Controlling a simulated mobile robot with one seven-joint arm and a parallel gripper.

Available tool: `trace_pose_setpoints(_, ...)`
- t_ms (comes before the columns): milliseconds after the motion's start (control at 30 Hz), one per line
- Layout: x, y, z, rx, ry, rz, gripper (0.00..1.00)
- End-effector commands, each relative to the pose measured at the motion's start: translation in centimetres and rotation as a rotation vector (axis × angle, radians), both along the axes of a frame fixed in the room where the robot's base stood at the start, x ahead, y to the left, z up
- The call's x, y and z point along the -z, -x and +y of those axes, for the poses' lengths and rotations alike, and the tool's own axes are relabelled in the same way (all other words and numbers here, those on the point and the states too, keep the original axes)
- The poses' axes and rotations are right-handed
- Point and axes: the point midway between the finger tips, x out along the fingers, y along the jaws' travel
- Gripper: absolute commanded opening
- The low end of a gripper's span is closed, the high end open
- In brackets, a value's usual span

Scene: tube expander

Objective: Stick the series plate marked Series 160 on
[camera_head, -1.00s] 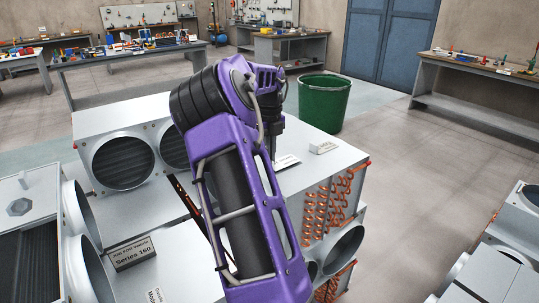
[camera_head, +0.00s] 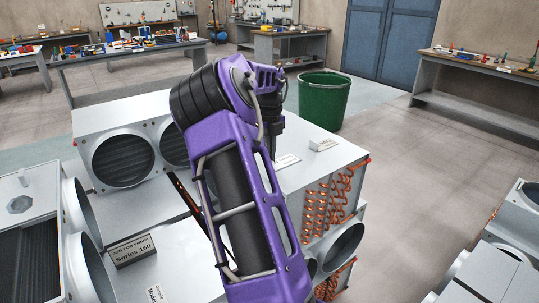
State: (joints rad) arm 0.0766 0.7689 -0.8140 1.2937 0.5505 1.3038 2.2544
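A grey card reading "Series 160" (camera_head: 134,250), with a smaller line above it, stands tilted on the light metal top at the lower left. A small flat white plate (camera_head: 287,160) lies on the top of the grey metal unit (camera_head: 315,172), beside the end of my arm. A thicker pale block with faint marking (camera_head: 323,144) sits to its right; its marking is too small to read. My gripper (camera_head: 275,150) points down over the unit, just left of the flat plate. My purple arm hides most of it, so its fingers and anything between them cannot be made out.
Units with round duct openings (camera_head: 122,160) stand at the left. A green bin (camera_head: 323,101) stands behind; open floor lies to the right.

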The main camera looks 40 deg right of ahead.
Motion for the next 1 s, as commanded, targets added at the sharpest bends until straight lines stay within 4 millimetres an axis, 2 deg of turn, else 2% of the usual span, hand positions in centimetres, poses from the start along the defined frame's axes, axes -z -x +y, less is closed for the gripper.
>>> trace_pose_setpoints(200, 0.2, 0.0, 0.0, 0.0, -0.001, 0.003, 0.0)
trace_pose_setpoints(233, 0.2, 0.0, 0.0, 0.0, -0.001, 0.003, 0.1)
trace_pose_setpoints(300, 0.2, 0.0, 0.0, 0.0, -0.001, 0.003, 0.23)
trace_pose_setpoints(400, 0.2, 0.0, 0.0, 0.0, -0.001, 0.002, 0.41)
trace_pose_setpoints(433, 0.1, 0.0, 0.0, 0.0, -0.001, 0.002, 0.44)
trace_pose_setpoints(767, -0.2, 0.0, 0.0, 0.0, 0.0, 0.0, 0.44)
trace_pose_setpoints(867, -1.2, 0.0, 0.0, 0.0, 0.0, -0.001, 0.44)
trace_pose_setpoints(1000, -4.0, 0.0, 0.0, 0.0, 0.001, -0.002, 0.44)
